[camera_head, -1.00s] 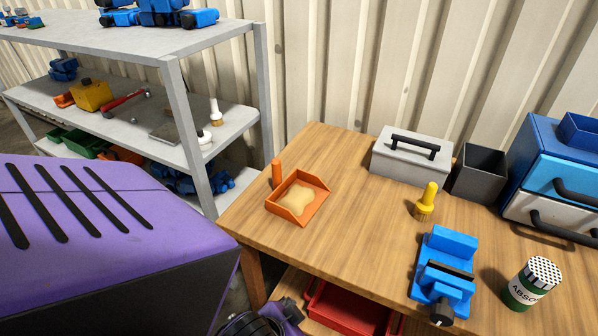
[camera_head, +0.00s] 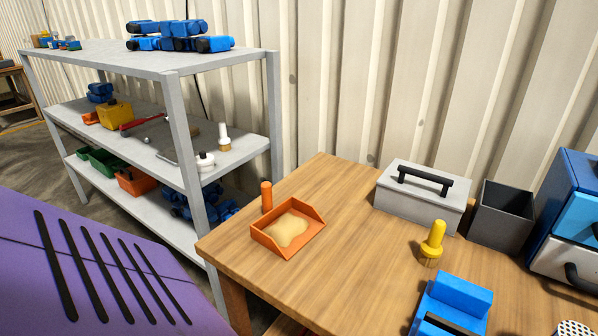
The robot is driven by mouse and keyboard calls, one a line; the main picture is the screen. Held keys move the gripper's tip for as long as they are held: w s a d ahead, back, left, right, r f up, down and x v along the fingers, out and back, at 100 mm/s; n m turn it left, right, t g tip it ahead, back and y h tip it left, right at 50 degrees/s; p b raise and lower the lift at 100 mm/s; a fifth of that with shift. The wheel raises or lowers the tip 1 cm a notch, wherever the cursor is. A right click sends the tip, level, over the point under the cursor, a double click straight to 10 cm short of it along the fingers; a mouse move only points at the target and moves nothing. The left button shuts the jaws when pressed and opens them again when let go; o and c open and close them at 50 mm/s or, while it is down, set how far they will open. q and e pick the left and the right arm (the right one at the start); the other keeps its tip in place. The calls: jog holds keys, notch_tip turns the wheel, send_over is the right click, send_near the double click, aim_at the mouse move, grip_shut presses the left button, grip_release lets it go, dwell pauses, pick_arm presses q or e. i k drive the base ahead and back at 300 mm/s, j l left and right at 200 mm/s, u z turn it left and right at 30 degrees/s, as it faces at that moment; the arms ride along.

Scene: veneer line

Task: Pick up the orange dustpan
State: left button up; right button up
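The orange dustpan (camera_head: 306,212) lies on the left part of the wooden workbench (camera_head: 345,270), near its left edge. Its short round handle (camera_head: 266,197) sticks up at the back left. A pale tan heap (camera_head: 289,231) lies in the pan. Neither of my grippers shows in the head view, and nothing is touching the dustpan.
On the bench stand a grey toolbox (camera_head: 420,201) with a black handle, a dark open bin (camera_head: 499,217), a yellow-handled brush (camera_head: 432,243), a blue vise-like tool (camera_head: 455,301) and blue drawers (camera_head: 567,215). A grey shelf unit (camera_head: 100,57) stands left. Bench around the dustpan is clear.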

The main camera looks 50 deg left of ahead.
aim_at(285, 229)
jog(key=l+u, duration=0.1)
jog(key=u, duration=0.25)
jog(key=l+u, duration=0.1)
jog(key=u, duration=0.25)
jog(key=l+u, duration=0.1)
jog(key=u, duration=0.2)
